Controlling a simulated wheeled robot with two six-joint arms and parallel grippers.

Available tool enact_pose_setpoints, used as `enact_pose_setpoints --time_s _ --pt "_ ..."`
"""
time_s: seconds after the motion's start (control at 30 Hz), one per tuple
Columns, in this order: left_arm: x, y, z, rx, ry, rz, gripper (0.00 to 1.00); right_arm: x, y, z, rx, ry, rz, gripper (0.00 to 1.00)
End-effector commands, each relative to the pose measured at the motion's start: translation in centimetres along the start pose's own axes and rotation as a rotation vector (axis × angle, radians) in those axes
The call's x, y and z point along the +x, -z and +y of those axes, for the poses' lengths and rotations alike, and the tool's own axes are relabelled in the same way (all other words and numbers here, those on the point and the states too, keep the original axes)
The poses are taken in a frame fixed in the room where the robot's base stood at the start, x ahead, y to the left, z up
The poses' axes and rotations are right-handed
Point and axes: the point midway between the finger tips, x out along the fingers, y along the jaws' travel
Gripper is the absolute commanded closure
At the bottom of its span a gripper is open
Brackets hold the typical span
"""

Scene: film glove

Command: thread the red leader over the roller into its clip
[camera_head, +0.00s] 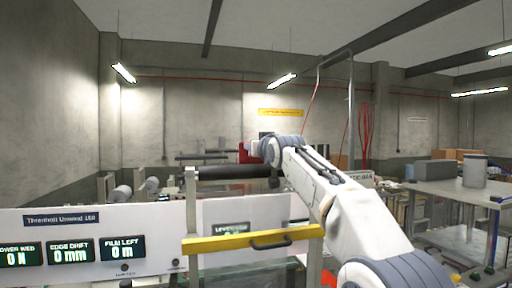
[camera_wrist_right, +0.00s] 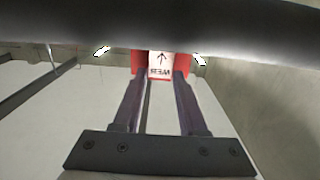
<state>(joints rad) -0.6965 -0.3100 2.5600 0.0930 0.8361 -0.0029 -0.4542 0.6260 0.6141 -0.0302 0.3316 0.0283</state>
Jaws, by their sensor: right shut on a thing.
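The red leader (camera_wrist_right: 139,62) shows in the right wrist view between the fingertips of my right gripper (camera_wrist_right: 160,76). It has a white label with an arrow and reversed lettering. My right gripper is shut on it. The dark roller (camera_wrist_right: 160,22) crosses the top of that view and hides part of the leader. In the head view the black roller (camera_head: 235,173) lies level above the machine front, and a red piece of the leader (camera_head: 244,153) shows just above and behind it, beside my right wrist. My right arm hides the roller's right end. I cannot make out the clip. My left gripper is out of view.
A yellow bar (camera_head: 225,243) with a dark handle crosses the machine front below the roller. A white panel (camera_head: 160,240) with several displays stands at the left. A grey table (camera_head: 448,189) with a canister (camera_head: 475,172) stands at the right.

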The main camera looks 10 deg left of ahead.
Motion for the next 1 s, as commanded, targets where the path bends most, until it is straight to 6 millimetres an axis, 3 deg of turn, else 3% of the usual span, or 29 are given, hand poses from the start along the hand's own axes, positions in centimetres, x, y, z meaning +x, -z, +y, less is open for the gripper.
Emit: enact_pose_setpoints --time_s 0.7,0.73,0.8,0.83,1.0 --pt "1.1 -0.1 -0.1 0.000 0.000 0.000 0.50 0.0 -1.3 0.0 0.000 0.000 -0.003 1.00" --pt "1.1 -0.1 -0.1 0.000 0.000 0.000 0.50 0.0 -1.3 0.0 0.000 0.000 -0.004 0.55" --pt "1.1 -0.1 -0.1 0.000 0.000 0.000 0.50 0.0 -1.3 0.0 0.000 0.000 -0.004 0.28" --pt "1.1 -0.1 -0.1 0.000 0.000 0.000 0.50 0.0 -1.3 0.0 0.000 0.000 -0.003 0.24" --pt "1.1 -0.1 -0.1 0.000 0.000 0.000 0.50 0.0 -1.2 0.0 0.000 0.000 -0.001 0.24"
